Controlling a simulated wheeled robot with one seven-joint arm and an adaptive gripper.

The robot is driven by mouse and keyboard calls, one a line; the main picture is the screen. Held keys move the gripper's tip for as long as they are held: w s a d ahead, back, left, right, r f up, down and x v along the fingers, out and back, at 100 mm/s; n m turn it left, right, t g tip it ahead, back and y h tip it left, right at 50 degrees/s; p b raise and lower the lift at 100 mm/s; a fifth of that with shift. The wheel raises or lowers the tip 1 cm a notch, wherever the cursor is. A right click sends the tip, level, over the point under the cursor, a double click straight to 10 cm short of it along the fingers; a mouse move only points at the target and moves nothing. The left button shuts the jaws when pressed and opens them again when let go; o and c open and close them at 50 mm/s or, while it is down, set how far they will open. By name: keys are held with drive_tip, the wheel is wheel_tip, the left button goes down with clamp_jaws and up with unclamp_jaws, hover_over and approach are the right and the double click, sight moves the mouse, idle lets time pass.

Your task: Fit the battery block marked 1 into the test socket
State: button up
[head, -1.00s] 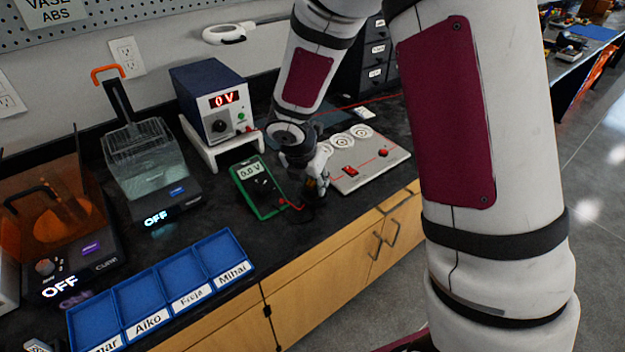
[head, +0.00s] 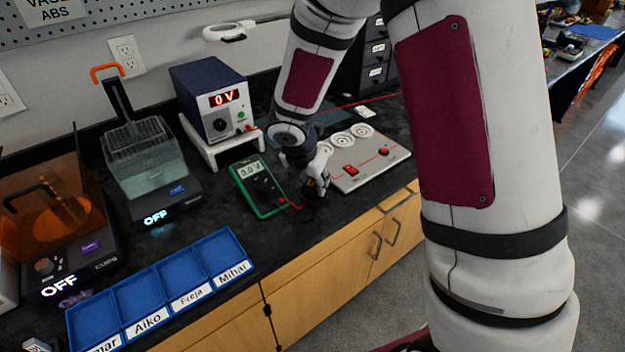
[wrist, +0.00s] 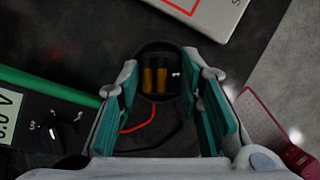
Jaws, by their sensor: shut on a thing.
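My gripper (wrist: 160,78) has its teal-padded fingers on either side of a dark block with gold strips and a small white mark, the battery block (wrist: 156,80). The mark looks like a 1 but is too small to read surely. A round black piece, seemingly the test socket (wrist: 160,50), surrounds the block in the wrist view, with red and black leads near it. I cannot tell how deep the block sits in it. In the head view my gripper (head: 318,180) is low over the bench beside the green multimeter (head: 258,186), which reads 0.0 V; the fingertips are small and dark there.
A power supply (head: 212,100) reading 0 V stands behind. Blue named trays (head: 210,255) lie at front left. The bench's front edge is close below the gripper.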

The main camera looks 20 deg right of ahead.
drive_tip(key=shift+f+b, duration=0.3)
drive_tip(key=shift+f, duration=0.05)
drive_tip(key=o, duration=0.9)
drive_tip(key=shift+r, duration=0.15)
drive_tip(key=p+v, duration=0.9)
drive_tip(key=v, duration=0.1)
drive_tip(key=shift+r+p, duration=0.4)
drive_tip(key=shift+s+a, duration=0.1)
drive_tip(key=shift+s, duration=0.05)
